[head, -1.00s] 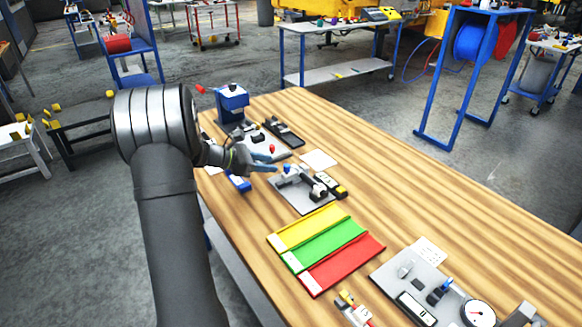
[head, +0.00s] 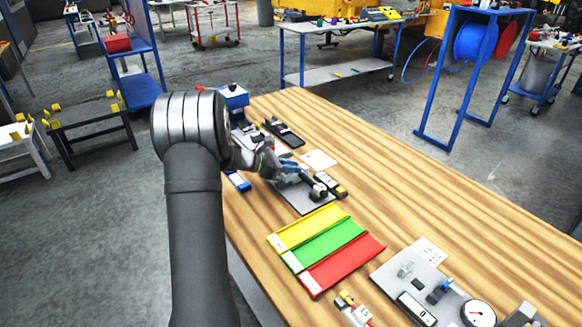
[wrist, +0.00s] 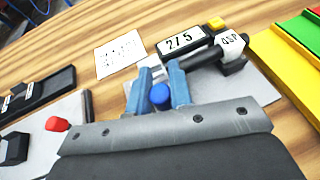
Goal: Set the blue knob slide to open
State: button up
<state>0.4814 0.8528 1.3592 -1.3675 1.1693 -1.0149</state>
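The blue knob (wrist: 160,96) shows in the wrist view between the two blue fingers of my gripper (wrist: 161,84). The fingers stand on either side of it, looking open, with little gap; I cannot tell whether they touch it. In the head view my gripper (head: 287,168) is low over the grey plate (head: 303,201) that carries the slide, and it hides the knob. A dark cylinder with a white, lettered end (wrist: 232,44) lies on that plate. A black display box (wrist: 184,40) with digits stands beside it.
A red knob (wrist: 57,124) sits on another plate at the left of the wrist view. A white printed card (head: 319,159) lies behind the slide plate. Yellow, green and red trays (head: 325,245) lie in front.

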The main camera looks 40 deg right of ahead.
grip_shut()
jog(key=shift+a, duration=1.1)
jog(key=o, duration=0.6)
grip_release()
jog(key=shift+a, duration=0.1)
jog(key=shift+o, duration=0.2)
jog(key=v, duration=1.7)
jog(key=shift+a, duration=0.15)
jog(key=shift+w, duration=0.1)
